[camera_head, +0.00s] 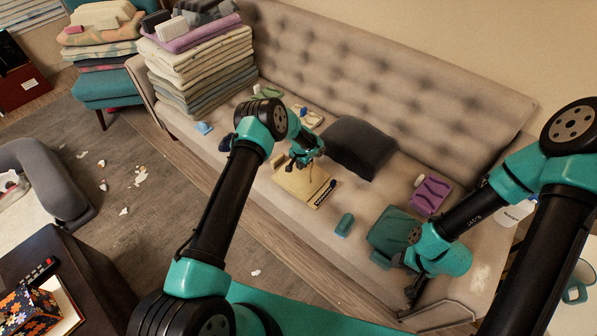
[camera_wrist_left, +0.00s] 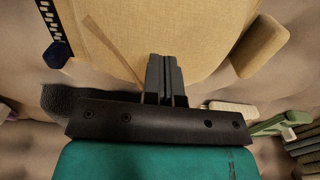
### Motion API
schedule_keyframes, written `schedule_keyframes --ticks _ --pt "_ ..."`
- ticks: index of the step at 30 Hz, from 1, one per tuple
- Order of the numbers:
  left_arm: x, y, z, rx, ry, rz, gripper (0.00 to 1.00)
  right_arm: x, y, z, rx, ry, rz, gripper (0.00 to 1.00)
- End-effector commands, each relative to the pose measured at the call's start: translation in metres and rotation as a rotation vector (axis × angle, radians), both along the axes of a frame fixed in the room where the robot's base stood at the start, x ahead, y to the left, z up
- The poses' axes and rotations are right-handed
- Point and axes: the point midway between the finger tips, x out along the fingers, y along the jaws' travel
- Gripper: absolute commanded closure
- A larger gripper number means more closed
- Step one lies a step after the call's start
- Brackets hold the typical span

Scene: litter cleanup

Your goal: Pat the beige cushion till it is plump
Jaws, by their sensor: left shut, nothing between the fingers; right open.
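The beige cushion (camera_head: 298,188) lies on the sofa seat near the middle, in front of a dark grey cushion (camera_head: 360,146). A thin stick and a dark strip (camera_head: 325,193) with light marks lie at its right side. In the left wrist view the beige cushion (camera_wrist_left: 205,45) fills the upper middle. My left gripper (camera_head: 303,160) is at the cushion's back edge, pointing down. Its fingers (camera_wrist_left: 164,62) are shut and empty over the cushion; whether they touch it I cannot tell. My right gripper (camera_head: 412,296) is open and low at the sofa's front right.
A teal cushion (camera_head: 388,230), a purple item (camera_head: 431,194) and a small teal object (camera_head: 345,224) lie on the seat to the right. A tall stack of folded blankets (camera_head: 200,68) stands at the left end. White scraps (camera_head: 140,176) litter the floor.

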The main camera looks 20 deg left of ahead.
Motion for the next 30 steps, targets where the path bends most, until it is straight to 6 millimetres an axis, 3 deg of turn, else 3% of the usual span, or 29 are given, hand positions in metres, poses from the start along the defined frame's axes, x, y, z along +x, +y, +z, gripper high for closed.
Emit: schedule_keyframes --ticks 19,30 --pt "0.000 0.000 -0.036 0.000 0.000 0.001 1.00 0.000 0.000 0.000 0.000 0.000 0.000 0.49" --pt "0.000 0.000 -0.013 0.000 -0.001 -0.001 1.00 0.000 0.000 0.000 0.000 0.000 0.000 0.49"
